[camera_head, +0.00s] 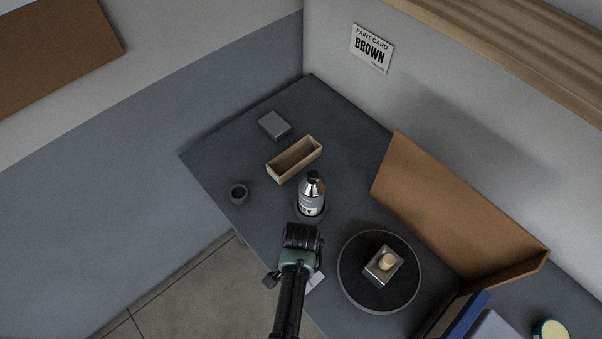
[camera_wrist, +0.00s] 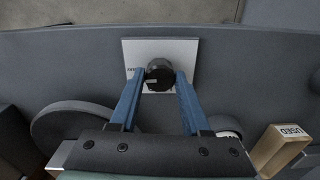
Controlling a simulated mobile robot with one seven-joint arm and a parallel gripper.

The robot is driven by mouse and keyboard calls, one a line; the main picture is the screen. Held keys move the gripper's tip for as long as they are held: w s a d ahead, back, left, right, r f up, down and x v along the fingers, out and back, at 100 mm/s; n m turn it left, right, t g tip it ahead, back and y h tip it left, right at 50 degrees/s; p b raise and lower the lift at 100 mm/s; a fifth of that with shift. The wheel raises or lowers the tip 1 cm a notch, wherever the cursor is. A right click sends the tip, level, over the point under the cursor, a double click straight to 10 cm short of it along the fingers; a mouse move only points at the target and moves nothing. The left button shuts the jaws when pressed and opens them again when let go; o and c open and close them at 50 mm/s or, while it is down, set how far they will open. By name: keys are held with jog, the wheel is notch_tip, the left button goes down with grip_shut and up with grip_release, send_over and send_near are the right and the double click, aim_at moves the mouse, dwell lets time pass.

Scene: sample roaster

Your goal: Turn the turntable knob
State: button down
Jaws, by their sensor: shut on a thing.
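A dark round knob (camera_wrist: 160,72) stands on a pale square plate (camera_wrist: 185,50) near the table edge in the wrist view. My gripper (camera_wrist: 160,83) has its two blue fingers on either side of the knob and is shut on it. In the head view my arm hides the knob and the fingers; only a corner of the plate (camera_head: 316,281) shows. The round dark turntable (camera_head: 352,286) lies to the right of my arm, carrying a small metallic block (camera_head: 378,277) with a pale rounded top. Part of the turntable shows at left in the wrist view (camera_wrist: 75,118).
A bottle (camera_head: 311,197) with a black cap stands just beyond my arm. A wooden tray (camera_head: 275,173), a grey block (camera_head: 273,125) and a small dark cup (camera_head: 238,193) are farther left. A brown panel (camera_head: 440,205) stands behind the turntable.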

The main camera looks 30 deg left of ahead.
jog(key=shift+w+m, duration=0.1)
jog(key=shift+m, duration=0.4)
jog(key=shift+c, duration=1.8)
grip_release()
jog(key=shift+r, duration=0.1)
notch_tip(320, 180, up, 13)
jog(key=shift+b, duration=0.45)
